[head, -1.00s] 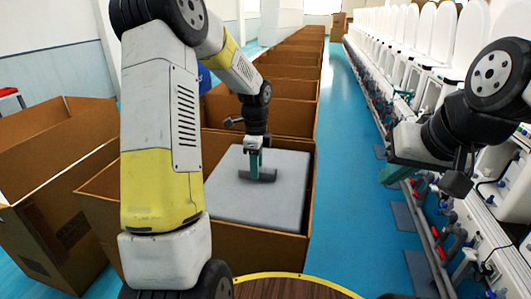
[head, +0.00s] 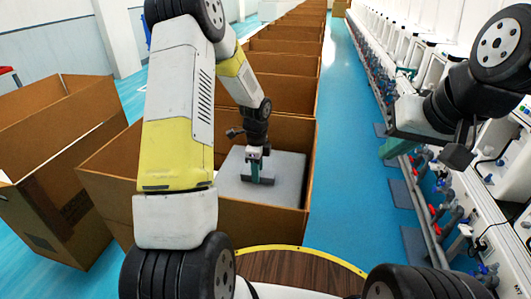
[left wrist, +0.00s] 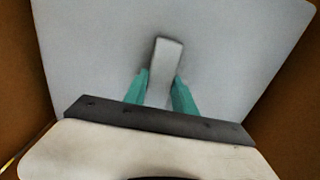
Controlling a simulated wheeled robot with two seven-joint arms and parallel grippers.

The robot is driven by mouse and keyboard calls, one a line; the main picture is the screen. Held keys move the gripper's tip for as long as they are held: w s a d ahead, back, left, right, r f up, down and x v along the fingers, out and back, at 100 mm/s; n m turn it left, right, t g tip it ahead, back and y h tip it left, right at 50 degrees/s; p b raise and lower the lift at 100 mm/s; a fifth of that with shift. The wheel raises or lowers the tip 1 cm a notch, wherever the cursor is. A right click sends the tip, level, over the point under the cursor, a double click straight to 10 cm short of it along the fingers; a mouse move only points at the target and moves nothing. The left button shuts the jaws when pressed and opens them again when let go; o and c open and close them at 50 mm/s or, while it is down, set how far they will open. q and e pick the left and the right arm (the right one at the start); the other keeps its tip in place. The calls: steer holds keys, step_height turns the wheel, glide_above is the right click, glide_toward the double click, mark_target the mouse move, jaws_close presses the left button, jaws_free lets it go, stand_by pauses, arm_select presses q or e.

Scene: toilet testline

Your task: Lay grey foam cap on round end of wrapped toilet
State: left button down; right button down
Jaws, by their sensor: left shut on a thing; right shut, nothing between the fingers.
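The grey foam cap (head: 238,185) is a flat, light grey square slab inside an open cardboard box in the head view. It also fills much of the left wrist view (left wrist: 90,50), with a small upright grey tab (left wrist: 165,65) at its middle. My left gripper (head: 256,177) reaches down into the box from above. Its teal fingers (left wrist: 158,90) are shut on the tab. My right gripper (head: 398,148) is shut and empty, out over the aisle at the right. The wrapped toilet and its round end cannot be seen; the slab hides what is below.
The box (head: 312,165) has walls standing close around the slab. More open boxes (head: 285,70) run back in a row, and another box (head: 60,165) stands at the left. A testline with pipes (head: 440,230) borders the right. The blue floor aisle (head: 350,150) is clear.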

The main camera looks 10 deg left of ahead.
arm_select(q)
step_height(320, 180, down, 14)
steer(key=shift+f, duration=0.15)
stand_by(0.7)
steer(key=shift+a+f, duration=0.15)
steer(key=shift+f, duration=0.2)
stand_by(0.7)
steer(key=c, duration=0.9)
jaws_free()
